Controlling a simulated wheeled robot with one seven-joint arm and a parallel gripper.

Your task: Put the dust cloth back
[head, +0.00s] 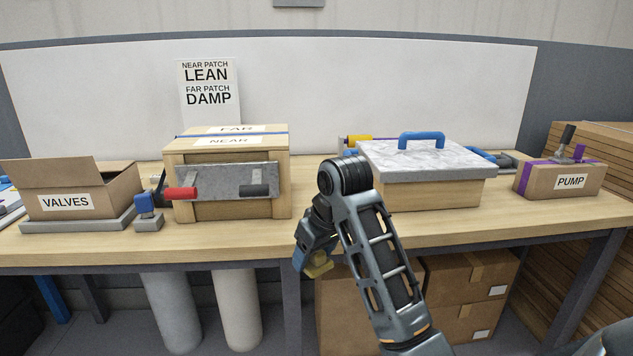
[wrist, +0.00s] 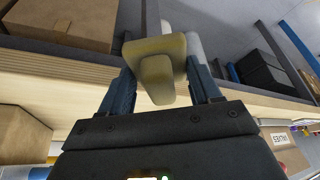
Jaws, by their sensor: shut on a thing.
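My gripper (head: 316,262) hangs in front of the bench, with its fingers pointing down at about the height of the bench's front edge. In the wrist view my gripper (wrist: 160,85) is shut on a dull yellow thing, taken as the dust cloth (wrist: 157,58), with a wide flat end beyond the fingertips and a narrower part between them. The dust cloth (head: 320,266) shows only in part below the fingers in the head view. It is clear of the bench top.
On the bench (head: 330,222) stand an open VALVES box (head: 100,205), a wooden crate (head: 228,206) with red and black clamp handles, a grey-lidded box (head: 430,192) and a PUMP box (head: 545,183). A LEAN/DAMP sign (head: 208,92) stands behind. Cartons (head: 465,275) sit below.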

